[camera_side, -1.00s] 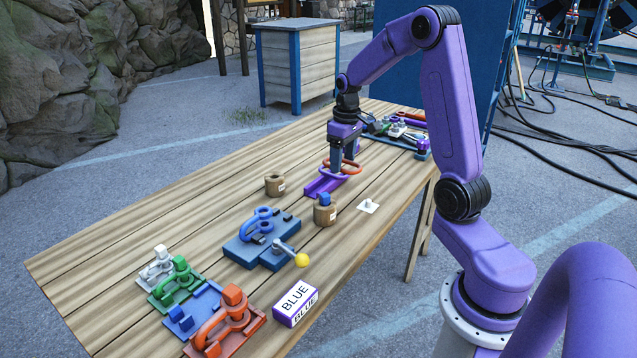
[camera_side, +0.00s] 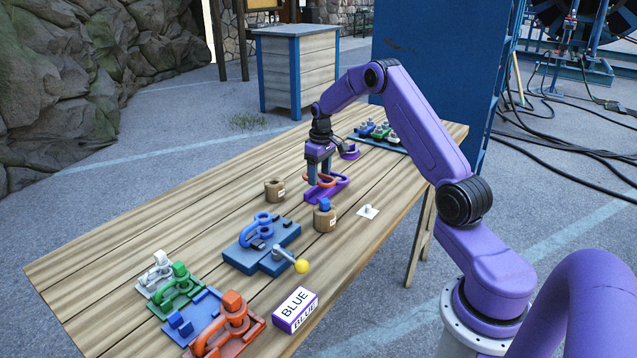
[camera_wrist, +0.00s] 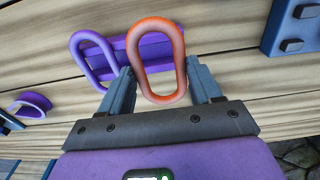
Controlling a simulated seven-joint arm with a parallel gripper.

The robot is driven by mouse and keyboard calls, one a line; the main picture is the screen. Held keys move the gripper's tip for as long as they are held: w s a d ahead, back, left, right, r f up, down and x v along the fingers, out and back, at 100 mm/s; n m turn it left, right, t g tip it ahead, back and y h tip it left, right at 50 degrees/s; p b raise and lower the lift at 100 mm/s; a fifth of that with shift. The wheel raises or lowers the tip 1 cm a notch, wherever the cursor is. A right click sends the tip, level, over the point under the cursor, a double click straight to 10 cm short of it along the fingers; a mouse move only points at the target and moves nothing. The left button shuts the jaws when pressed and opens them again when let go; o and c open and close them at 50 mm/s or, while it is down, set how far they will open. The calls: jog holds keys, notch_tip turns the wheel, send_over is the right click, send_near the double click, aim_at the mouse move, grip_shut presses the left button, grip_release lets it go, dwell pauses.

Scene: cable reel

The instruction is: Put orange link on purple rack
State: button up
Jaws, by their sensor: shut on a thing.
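The orange link (camera_wrist: 158,60), an oblong ring, is held between the fingers of my gripper (camera_wrist: 162,82). In the side view the gripper (camera_side: 320,185) points down with the orange link (camera_side: 312,184) low over the purple rack (camera_side: 335,193). In the wrist view the link overlaps the right part of the purple rack (camera_wrist: 118,44). A purple link (camera_wrist: 92,58) shows on the rack's left, beside the orange one. I cannot tell whether the orange link touches the rack. The fingers hide part of the rack in the side view.
The blue rack (camera_side: 282,258) with its yellow-knobbed lever, a wooden pot (camera_side: 275,194) and another with a blue top (camera_side: 323,221) stand nearby. A curved purple piece (camera_side: 350,153) lies behind. Several colored racks fill the front left, near a BLUE box (camera_side: 295,311).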

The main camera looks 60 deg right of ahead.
jog(key=shift+w+d+f, duration=0.15)
jog(key=shift+w+f, duration=0.1)
jog(key=shift+f, duration=1.6)
jog(key=shift+f, duration=0.15)
jog(key=o, duration=1.4)
